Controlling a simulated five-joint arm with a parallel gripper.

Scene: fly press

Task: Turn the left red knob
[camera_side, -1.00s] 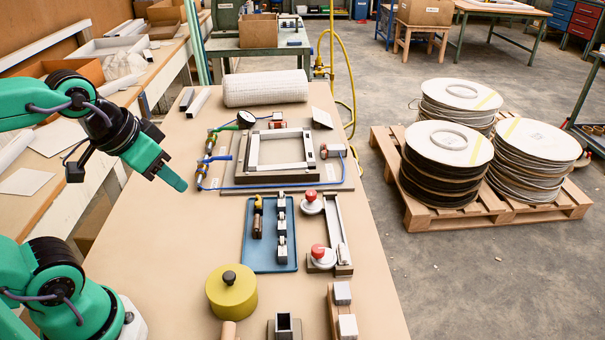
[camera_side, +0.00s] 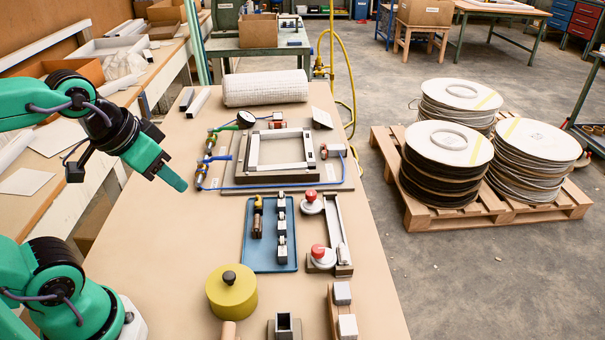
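Two red knobs on round white bases stand right of the blue tray. The far red knob (camera_side: 310,195) is slightly further left in the picture; the near red knob (camera_side: 318,251) is closer to the camera. Both are upright beside a metal channel. My gripper (camera_side: 176,182), with green fingers, hangs in the air over the left side of the table, well left of both knobs and touching nothing. It is seen side-on, so its opening is hidden.
A blue tray (camera_side: 253,262) with small parts lies between my gripper and the knobs. A metal frame fixture (camera_side: 246,172) with hoses and a gauge stands behind. A yellow lidded pot (camera_side: 231,293) stands in front. The tabletop under my gripper is clear.

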